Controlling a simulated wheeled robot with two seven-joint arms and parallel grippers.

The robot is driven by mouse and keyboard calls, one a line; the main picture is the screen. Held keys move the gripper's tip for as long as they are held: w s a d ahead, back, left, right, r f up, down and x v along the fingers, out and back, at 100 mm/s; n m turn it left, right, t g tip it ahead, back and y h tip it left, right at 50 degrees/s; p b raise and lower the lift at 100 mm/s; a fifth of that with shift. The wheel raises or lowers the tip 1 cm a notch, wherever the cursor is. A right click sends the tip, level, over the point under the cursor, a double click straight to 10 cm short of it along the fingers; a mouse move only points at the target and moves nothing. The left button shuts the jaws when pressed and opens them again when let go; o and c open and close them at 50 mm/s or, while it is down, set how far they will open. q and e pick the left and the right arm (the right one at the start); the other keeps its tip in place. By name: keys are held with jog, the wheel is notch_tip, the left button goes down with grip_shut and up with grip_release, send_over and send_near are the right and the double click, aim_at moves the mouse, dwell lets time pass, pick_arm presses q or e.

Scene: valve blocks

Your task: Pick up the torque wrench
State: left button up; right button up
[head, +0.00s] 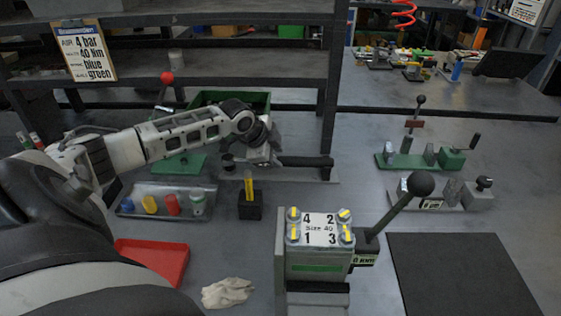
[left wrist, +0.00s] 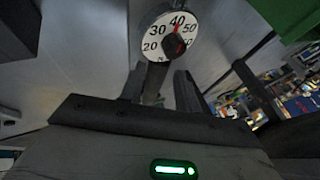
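The torque wrench (head: 305,161) lies at the back of the bench, its black handle pointing right in the head view. My left gripper (head: 264,158) is at the wrench's middle, partly hiding it. In the left wrist view a round white dial (left wrist: 160,36) with a red pointer near 40 shows ahead of the fingers. A grey shaft (left wrist: 154,82) runs from the dial down between the dark fingers (left wrist: 162,92). The fingers look apart, with a gap beside the shaft; contact is hard to tell. My right gripper is not in view.
A valve block (head: 318,262) with a black-knobbed lever stands in front. A tray (head: 130,208) of coloured caps, a yellow-topped black holder (head: 250,208), a red tray (head: 160,262) and a white cloth (head: 227,293) lie nearby. A green bin (head: 262,101) is behind my gripper. A black mat (head: 462,275) is clear.

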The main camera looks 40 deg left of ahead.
aim_at(281, 158)
pick_arm(q)
jog(key=x, duration=0.5)
jog(key=shift+s, duration=0.1)
grip_shut()
jog(key=shift+r, duration=0.15)
jog(key=shift+r, duration=0.1)
